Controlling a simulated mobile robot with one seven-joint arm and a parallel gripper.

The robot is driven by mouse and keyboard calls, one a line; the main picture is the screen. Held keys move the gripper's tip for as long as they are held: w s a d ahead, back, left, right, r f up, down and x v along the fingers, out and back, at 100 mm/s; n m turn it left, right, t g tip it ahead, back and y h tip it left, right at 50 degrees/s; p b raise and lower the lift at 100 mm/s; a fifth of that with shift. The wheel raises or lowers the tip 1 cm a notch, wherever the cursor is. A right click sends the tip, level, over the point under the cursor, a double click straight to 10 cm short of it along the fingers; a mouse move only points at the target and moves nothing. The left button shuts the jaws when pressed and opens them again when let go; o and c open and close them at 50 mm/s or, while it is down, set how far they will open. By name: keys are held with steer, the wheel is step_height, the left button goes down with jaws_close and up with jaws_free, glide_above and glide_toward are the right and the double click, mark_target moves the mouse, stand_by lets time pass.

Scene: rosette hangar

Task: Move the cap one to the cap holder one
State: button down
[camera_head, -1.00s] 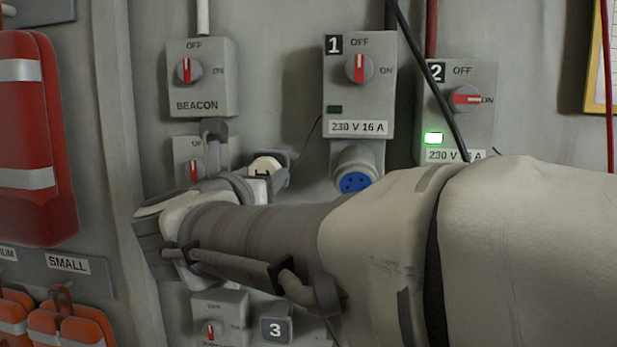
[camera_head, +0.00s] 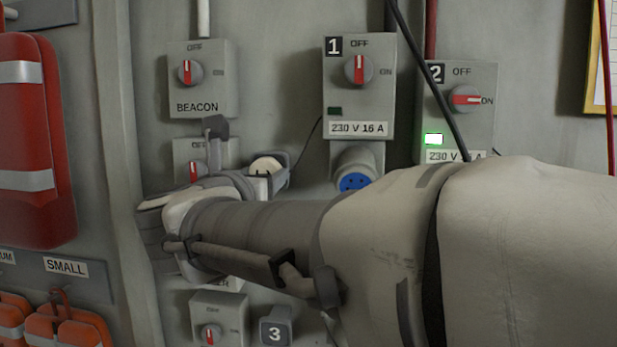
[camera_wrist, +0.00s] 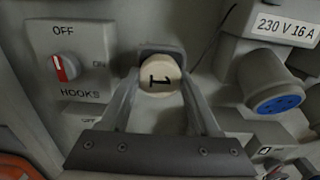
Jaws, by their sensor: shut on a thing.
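Cap one is a round cream disc marked 1 (camera_wrist: 159,77), in the middle of the wrist view. It also shows past my arm in the head view (camera_head: 264,166). My gripper (camera_wrist: 161,88) is shut on the cap, with one finger on each side. A dark grey bracket on the wall (camera_wrist: 160,50), apparently cap holder one, is right behind the cap, between the HOOKS box and socket one. Its face is largely covered by the cap. Whether the cap is seated in it or just in front, I cannot tell.
The HOOKS switch box (camera_wrist: 65,62) is close to the left. The blue socket (camera_wrist: 276,88) projects on the right, with a thin cord near it. A grey block marked 3 (camera_head: 276,331) is lower on the wall. Red vests (camera_head: 30,130) hang at the left.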

steer(key=shift+w, duration=0.3)
steer(key=shift+c, duration=0.2)
jaws_free()
steer(key=shift+d, duration=0.1)
